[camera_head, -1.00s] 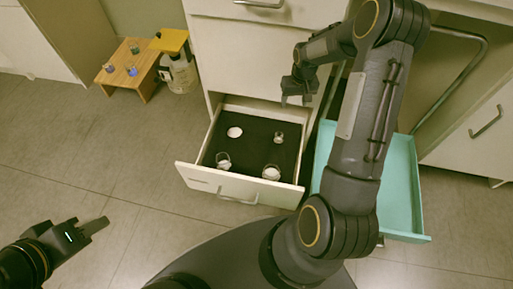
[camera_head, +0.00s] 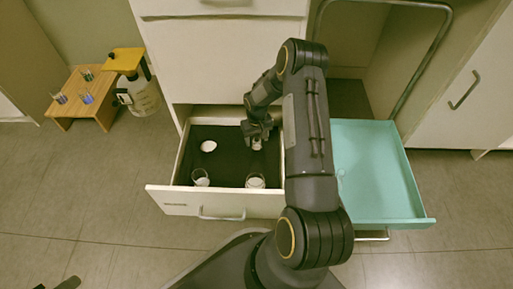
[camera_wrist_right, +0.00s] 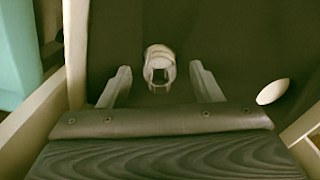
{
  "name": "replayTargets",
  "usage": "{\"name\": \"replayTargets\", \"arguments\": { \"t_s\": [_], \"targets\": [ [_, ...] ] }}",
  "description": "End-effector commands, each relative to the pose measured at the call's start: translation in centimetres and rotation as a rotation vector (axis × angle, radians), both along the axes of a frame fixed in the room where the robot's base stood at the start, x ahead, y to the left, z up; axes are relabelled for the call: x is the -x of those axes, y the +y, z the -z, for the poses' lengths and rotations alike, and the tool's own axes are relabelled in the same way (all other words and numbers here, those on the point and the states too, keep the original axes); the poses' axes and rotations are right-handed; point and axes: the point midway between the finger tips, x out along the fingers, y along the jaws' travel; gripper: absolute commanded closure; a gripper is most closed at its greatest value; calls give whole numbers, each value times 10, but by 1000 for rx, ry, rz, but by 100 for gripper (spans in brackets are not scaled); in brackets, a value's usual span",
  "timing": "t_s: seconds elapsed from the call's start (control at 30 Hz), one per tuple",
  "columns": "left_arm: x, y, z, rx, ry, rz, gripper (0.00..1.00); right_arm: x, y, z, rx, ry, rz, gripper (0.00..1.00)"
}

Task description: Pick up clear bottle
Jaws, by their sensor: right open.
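A small clear bottle (camera_wrist_right: 158,68) stands in the open drawer and shows in the right wrist view between the tips of my two fingers. In the head view the bottle (camera_head: 257,145) is partly hidden under the gripper. My right gripper (camera_head: 258,133) is over the back right of the drawer, open, with a gap on both sides of the bottle. Whether the fingertips reach down beside it I cannot tell. Only a bit of my left gripper (camera_head: 68,284) shows at the bottom left edge.
The dark-lined drawer (camera_head: 222,203) also holds a white round piece (camera_head: 208,146) and two glass jars with pale contents (camera_head: 200,178) (camera_head: 255,182) near its front. A small wooden table (camera_head: 70,107) and a jug (camera_head: 140,97) stand left.

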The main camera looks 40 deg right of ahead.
Motion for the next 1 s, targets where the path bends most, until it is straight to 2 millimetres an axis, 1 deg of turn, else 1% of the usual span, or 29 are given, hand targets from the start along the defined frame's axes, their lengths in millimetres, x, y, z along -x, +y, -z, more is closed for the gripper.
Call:
{"name": "replayTargets", "arguments": {
  "t_s": [0.03, 0.23, 0.6, 0.87, 1.0],
  "targets": [
    [0, 0, 3, 0, 0, 0, 64, 0, 0, 5, 0, 0, 0, 42],
    [0, 0, 1, 0, -1, 0, 64, 0, 0, 3, 0, -1, 0, 42],
    [0, 0, 1, 0, 0, 0, 64, 0, 0, 3, 0, -1, 0, 90],
    [0, 0, 1, 0, 0, 0, 64, 0, 0, 2, 0, -1, 0, 90],
    [0, 0, -4, 0, 0, 0, 64, -1, -1, -8, 2, -3, 0, 90]
  ]
}}
